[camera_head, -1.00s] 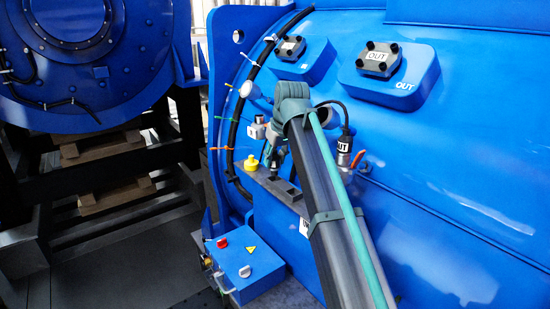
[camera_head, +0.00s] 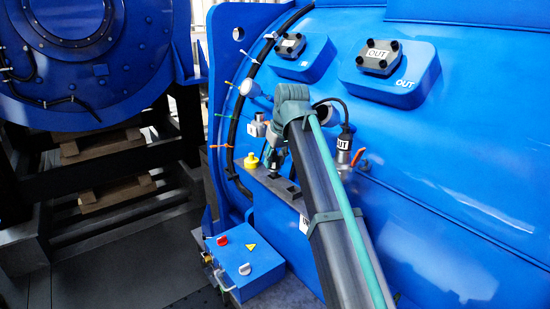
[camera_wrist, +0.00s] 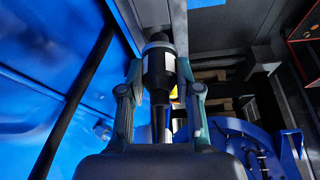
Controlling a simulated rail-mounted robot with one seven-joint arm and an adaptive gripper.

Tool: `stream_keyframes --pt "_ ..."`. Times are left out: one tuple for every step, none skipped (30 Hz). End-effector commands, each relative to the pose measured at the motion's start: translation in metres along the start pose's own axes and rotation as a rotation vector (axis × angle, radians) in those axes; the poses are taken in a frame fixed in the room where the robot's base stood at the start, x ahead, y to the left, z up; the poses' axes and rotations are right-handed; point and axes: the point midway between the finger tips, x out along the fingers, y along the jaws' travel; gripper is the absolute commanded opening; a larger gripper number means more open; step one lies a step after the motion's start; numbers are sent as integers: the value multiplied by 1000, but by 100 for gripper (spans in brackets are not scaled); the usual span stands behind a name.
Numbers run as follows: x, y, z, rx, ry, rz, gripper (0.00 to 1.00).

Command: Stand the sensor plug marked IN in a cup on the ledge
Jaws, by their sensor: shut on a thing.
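My gripper (camera_wrist: 160,86) is shut on a black sensor plug (camera_wrist: 157,72) with a pale ring and a white patch at its side; no lettering on it is readable. In the head view my gripper (camera_head: 277,152) is beside the blue housing, above the grey ledge (camera_head: 262,180), partly behind my arm. The ledge also shows in the wrist view (camera_wrist: 153,14), just beyond the plug's far end. I cannot tell whether plug and ledge touch. Any cup on the ledge is too small or hidden to make out.
A plug marked OUT (camera_head: 345,140) with a black cable stands in a fitting to the right, near an orange lever (camera_head: 358,157). A yellow cap (camera_head: 251,161) is at the ledge's left end. A blue control box (camera_head: 246,262) stands below. A black hose runs along the flange.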

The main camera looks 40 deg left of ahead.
Motion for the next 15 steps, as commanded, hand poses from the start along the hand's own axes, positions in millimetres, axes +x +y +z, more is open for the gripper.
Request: stream_keyframes --pt "1 0 1 0 0 0 0" --pt "2 0 1 0 0 0 0" --pt "3 0 1 0 0 0 0" --pt "4 0 2 0 0 0 0" --pt "4 0 2 0 0 0 0" --pt "5 0 2 0 0 0 0" --pt "6 0 2 0 0 0 0" --pt "6 0 3 0 0 0 0" --pt "7 0 3 0 0 0 0" --pt "8 0 3 0 0 0 0" --pt "8 0 4 0 0 0 0" --pt "9 0 4 0 0 0 0" --pt "10 0 4 0 0 0 0" --pt "11 0 4 0 -1 0 0" --pt "11 0 5 0 -1 0 0"
